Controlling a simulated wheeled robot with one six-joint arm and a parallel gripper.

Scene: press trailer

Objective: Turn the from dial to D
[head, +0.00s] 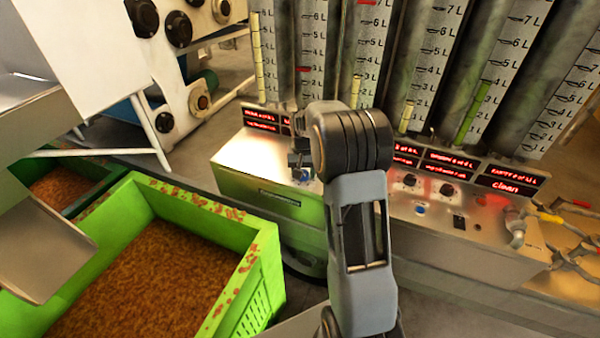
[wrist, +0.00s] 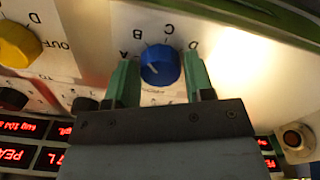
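A blue dial (wrist: 160,65) sits on a pale panel in the wrist view, with the letters A, B, C and D arced around its far side. A short white mark on its face lies toward the lower left, on the A side and away from D. I cannot read a name for this dial. My gripper (wrist: 162,78) is open, with one green finger on each side of the dial; whether they touch it is unclear. In the head view my gripper (head: 301,160) is over the console, and a bit of blue dial (head: 302,175) shows below it.
A yellow dial (wrist: 18,45) marked OUT and a dark knob (wrist: 12,98) are at the left in the wrist view. A round button (wrist: 293,138) is at the right. In the head view, tall gauge tubes (head: 425,70) stand behind the console and a green crate (head: 255,285) stands at left.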

